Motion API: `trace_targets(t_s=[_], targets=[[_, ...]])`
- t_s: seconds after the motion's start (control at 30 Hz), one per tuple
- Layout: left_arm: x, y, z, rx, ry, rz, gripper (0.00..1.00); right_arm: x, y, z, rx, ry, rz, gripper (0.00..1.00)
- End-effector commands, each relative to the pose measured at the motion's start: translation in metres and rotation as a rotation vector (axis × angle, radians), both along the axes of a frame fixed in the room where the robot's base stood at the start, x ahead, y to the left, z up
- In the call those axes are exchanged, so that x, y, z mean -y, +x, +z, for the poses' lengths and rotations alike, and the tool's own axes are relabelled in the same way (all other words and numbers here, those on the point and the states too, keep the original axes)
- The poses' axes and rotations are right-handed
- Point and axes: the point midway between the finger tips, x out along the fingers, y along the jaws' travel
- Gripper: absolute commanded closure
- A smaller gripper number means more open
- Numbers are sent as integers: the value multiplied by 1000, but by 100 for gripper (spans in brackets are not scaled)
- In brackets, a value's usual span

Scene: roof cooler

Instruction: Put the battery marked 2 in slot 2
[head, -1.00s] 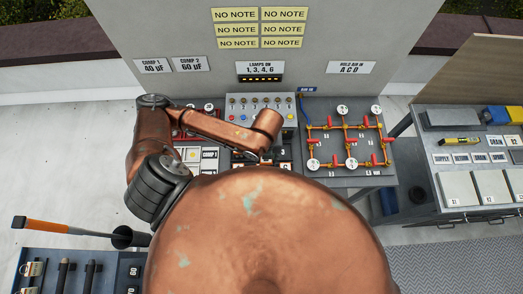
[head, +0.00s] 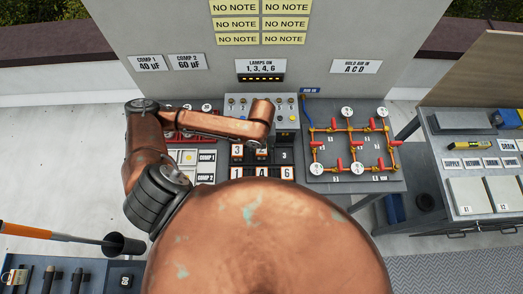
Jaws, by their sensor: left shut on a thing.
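My left gripper (head: 259,142) is under the end of my copper forearm, over the upper middle of the black battery rack (head: 284,156). The wrist hides most of its fingers. It is shut on a battery (head: 262,153), whose number I cannot read with certainty. The rack has two rows of numbered places. A battery marked 3 (head: 237,152) is at upper left. Batteries marked 1 (head: 237,173), 4 (head: 262,173) and 6 (head: 287,173) fill the lower row. The upper right place shows a dark face with a 3. My right gripper is not in view.
A lamp panel (head: 236,101) stands behind the rack. A pipe board with red valves (head: 349,140) is at right. Compressor switches (head: 190,157) are at left. A side bench (head: 470,160) is far right. My large copper body part hides the foreground.

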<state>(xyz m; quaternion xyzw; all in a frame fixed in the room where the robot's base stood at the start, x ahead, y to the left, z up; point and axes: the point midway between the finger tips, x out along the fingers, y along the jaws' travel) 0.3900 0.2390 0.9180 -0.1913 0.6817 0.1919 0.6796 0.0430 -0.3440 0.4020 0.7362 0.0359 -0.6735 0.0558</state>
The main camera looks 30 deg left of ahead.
Motion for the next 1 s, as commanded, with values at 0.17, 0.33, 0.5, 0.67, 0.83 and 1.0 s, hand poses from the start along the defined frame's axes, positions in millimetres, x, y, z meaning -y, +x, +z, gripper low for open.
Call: trace_targets(t_s=[0.17, 0.33, 0.5, 0.67, 0.83, 1.0], targets=[[0, 1, -12, 4, 0, -1, 100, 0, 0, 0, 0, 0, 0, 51], [0, 1, -11, 4, 0, -1, 100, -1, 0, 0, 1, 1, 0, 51], [0, 1, -13, 3, 1, 0, 61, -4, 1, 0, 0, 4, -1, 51], [0, 1, -13, 2, 0, 0, 50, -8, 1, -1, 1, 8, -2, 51], [0, 1, -13, 3, 1, 0, 48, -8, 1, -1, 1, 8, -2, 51], [0, 1, -11, 3, 1, 0, 48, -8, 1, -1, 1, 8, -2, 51]])
